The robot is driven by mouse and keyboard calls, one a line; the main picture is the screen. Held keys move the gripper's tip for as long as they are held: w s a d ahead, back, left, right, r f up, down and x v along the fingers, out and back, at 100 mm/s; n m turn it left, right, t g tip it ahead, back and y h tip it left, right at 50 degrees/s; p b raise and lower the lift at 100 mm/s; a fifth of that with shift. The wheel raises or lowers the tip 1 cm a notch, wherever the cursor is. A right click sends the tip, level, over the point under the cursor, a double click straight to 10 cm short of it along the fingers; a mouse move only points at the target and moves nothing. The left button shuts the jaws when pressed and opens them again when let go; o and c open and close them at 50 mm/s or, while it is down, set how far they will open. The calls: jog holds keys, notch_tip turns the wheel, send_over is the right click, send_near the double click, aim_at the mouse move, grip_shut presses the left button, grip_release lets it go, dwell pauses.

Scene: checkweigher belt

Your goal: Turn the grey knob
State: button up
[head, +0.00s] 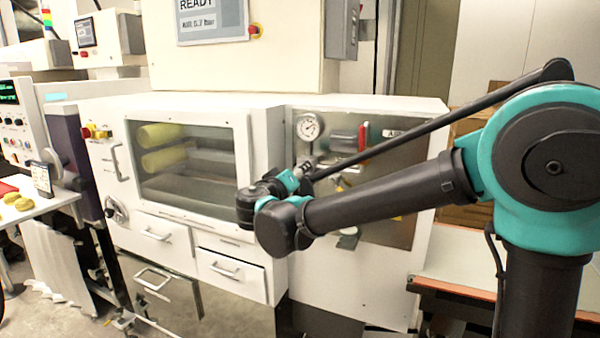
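A round grey knob (117,209) sits on the left front of the white machine, below the door handle. It is small here, and I cannot tell its exact angle. My gripper (308,166) is at the end of my bent arm, in front of the metal panel just below the pressure gauge (310,127). It is well to the right of that knob and apart from it. The wrist and arm links hide part of the panel, so I cannot tell what lies behind them. The fingers are too small to read as open or shut.
The white machine (272,148) has a windowed door (190,160) with yellow rolls inside and drawers below. A red lever (363,136) stands on the panel. A red-edged table (455,287) is at lower right. A side table (40,203) with yellow items is at left.

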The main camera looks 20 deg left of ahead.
dwell(0.4)
jog(key=o, duration=1.2)
jog(key=shift+c, duration=0.2)
jog(key=shift+s, duration=0.15)
jog(key=s+a, duration=0.1)
jog(key=s, duration=1)
jog(key=shift+s, duration=0.35)
